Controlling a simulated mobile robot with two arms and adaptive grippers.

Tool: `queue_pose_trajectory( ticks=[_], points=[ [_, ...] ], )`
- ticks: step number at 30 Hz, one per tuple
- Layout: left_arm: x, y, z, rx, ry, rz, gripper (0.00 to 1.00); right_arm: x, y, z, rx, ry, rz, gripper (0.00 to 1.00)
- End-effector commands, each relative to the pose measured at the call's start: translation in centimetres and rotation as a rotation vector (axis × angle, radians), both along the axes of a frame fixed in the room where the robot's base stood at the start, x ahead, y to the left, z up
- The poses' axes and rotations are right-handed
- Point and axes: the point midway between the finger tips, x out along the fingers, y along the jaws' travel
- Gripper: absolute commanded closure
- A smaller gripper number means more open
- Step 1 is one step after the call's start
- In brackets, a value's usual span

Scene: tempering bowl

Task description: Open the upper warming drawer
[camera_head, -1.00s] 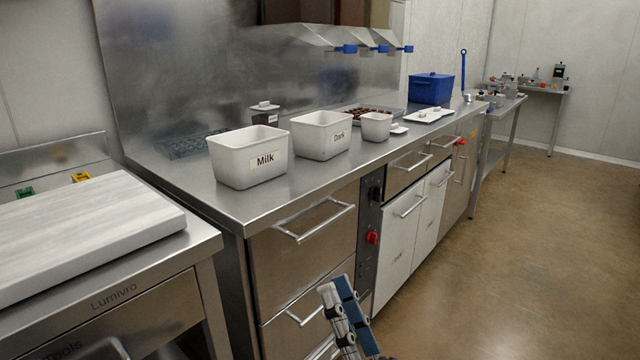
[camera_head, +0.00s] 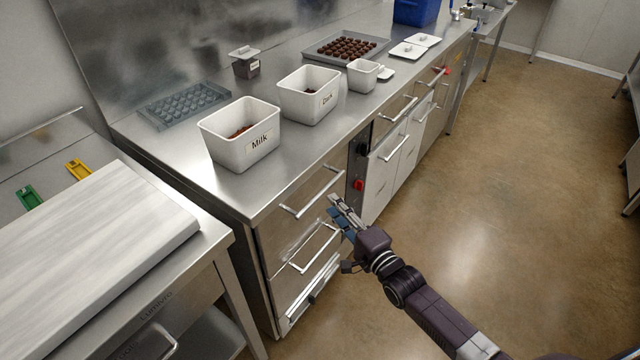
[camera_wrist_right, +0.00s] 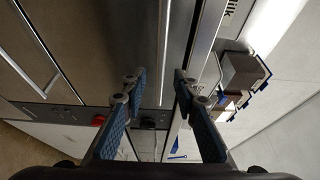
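The upper warming drawer (camera_head: 275,235) is the top steel front under the counter, below the Milk tub, and looks shut. Its bar handle (camera_head: 312,193) runs along the front. My right gripper (camera_head: 337,210) is just in front of the cabinet, near the right end of that handle. In the right wrist view my right gripper (camera_wrist_right: 158,82) is open, with a finger on either side of the handle's line (camera_wrist_right: 163,45). I cannot tell whether the handle is between the fingers in depth, and no contact shows. My left gripper is out of view.
Lower drawer handles (camera_head: 308,250) sit below. A red knob (camera_head: 358,185) is on the dark panel to the right. The Milk tub (camera_head: 240,150) and Dark tub (camera_head: 308,105) stand on the counter above. The floor (camera_head: 500,170) to the right is clear.

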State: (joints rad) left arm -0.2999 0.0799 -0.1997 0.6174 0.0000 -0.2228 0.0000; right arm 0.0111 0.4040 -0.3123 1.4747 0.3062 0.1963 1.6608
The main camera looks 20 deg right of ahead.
Motion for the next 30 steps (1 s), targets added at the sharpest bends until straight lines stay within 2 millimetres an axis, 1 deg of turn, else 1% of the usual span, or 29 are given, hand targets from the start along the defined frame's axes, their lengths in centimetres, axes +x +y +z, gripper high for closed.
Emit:
queue_pose_trajectory(
  ticks=[1, 6, 12, 17, 24, 26, 30],
  points=[
    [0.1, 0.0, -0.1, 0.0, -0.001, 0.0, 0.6, 0.8, 0.2, 0.1, 0.002, -0.004, 0.0, 0.72],
    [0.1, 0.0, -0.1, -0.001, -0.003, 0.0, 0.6, 3.4, 1.0, 0.1, 0.0, -0.004, 0.0, 0.72],
    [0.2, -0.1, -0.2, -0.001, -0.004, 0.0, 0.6, 5.7, 1.7, 0.1, -0.002, -0.005, 0.001, 0.72],
    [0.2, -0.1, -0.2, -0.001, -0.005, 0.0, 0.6, 6.4, 1.9, 0.0, 0.0, -0.003, 0.001, 0.72],
    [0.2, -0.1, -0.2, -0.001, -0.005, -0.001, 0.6, 6.5, 1.9, 0.1, -0.001, -0.003, 0.002, 0.72],
    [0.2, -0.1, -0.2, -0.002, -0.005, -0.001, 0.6, 6.5, 1.9, 0.1, -0.001, -0.003, 0.001, 0.78],
    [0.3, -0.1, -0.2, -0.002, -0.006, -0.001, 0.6, 6.5, 1.9, 0.1, -0.001, -0.004, 0.001, 0.93]
  ],
)
